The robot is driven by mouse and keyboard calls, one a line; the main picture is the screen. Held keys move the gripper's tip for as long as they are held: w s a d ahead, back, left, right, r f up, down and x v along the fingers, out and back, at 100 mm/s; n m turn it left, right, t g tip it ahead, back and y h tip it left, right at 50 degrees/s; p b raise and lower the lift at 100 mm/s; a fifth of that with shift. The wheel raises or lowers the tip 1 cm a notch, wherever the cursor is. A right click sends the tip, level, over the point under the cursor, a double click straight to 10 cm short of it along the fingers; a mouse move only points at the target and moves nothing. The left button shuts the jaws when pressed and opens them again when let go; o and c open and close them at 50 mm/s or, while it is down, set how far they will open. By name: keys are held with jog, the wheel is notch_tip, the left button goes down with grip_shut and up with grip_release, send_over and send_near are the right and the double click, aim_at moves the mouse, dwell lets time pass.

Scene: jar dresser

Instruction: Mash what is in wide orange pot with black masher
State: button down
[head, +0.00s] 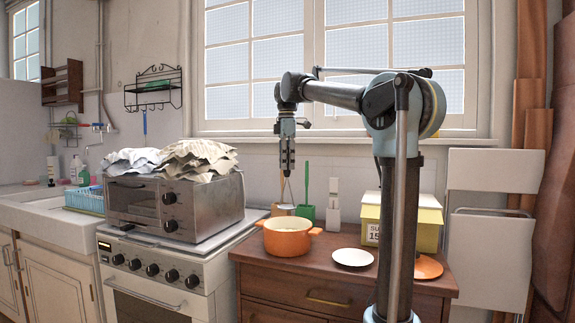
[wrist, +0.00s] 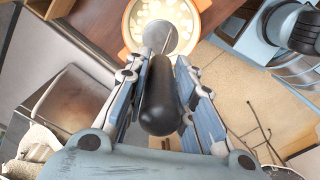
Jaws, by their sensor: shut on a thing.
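The wide orange pot (head: 287,238) stands upright on the wooden dresser, below my gripper (head: 287,170). In the wrist view the pot (wrist: 128,22) shows at the top, cut off by the frame, with several pale chunks in light yellowish contents. My gripper (wrist: 157,72) is shut on the black handle of the masher (wrist: 159,100), with a finger on each side. A thin metal shaft runs from the handle toward the pot. In the head view the masher hangs below the gripper, above or slightly behind the pot; its lower end is hard to make out.
A white plate (head: 352,257) and an orange plate (head: 428,267) lie right of the pot. A stove with a toaster oven (head: 222,203) is at left.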

jog(key=shift+d+f, duration=0.1)
jog(key=shift+f, duration=0.05)
send_over(287, 206)
jog(key=shift+w+f, duration=0.15)
jog(key=shift+f, duration=2.25)
jog(key=shift+w+f, duration=0.1)
jog(key=shift+f, duration=2.4)
jog(key=shift+f, duration=2.35)
jog(key=shift+r, duration=2.3)
